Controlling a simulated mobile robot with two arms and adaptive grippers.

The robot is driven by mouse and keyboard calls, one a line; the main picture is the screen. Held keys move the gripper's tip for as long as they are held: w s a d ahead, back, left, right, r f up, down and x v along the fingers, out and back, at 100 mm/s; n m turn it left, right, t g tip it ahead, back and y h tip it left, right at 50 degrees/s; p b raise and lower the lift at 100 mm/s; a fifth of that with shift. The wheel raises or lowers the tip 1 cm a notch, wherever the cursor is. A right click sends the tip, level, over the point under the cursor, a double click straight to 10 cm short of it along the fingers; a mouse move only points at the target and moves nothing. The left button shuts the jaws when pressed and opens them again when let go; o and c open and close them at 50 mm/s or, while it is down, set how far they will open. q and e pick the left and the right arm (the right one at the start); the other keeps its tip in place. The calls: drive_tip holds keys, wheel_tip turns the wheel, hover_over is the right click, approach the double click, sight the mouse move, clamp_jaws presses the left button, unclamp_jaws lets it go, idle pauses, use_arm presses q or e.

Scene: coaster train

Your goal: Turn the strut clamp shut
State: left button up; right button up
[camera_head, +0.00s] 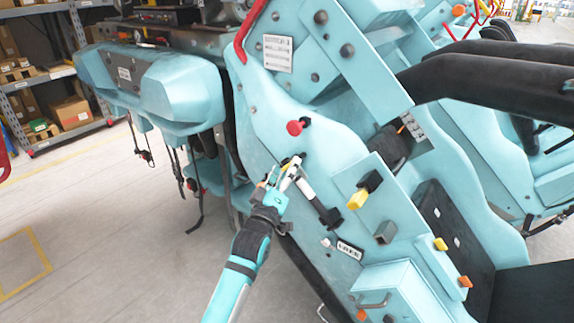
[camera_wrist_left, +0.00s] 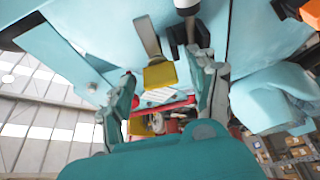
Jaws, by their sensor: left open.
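A slim white and black strut (camera_head: 306,188) runs slanting along the teal side panel. My left gripper (camera_head: 279,182) is at its upper part and hides some of it. In the left wrist view the gripper (camera_wrist_left: 163,98) is open, with its two fingers apart. A flat metal lever with a yellow end (camera_wrist_left: 160,75) shows between the fingers in the picture, beside the strut's dark and white rod (camera_wrist_left: 190,28). I take this lever to be the strut clamp's. It stands out from the strut; no finger visibly closes on it. My right gripper is not in view.
A red knob (camera_head: 296,127) stands out above my left gripper. A yellow-tipped black handle (camera_head: 358,199) and a grey square socket (camera_head: 386,232) project at right. A teal box with a handle (camera_head: 390,291) is below. Open floor (camera_head: 110,230) lies left.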

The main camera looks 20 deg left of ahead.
use_arm(q)
drive_tip(key=shift+w+r, duration=0.1)
drive_tip(key=shift+w, duration=0.2)
drive_tip(key=c, duration=1.2)
drive_tip(key=shift+o, duration=0.2)
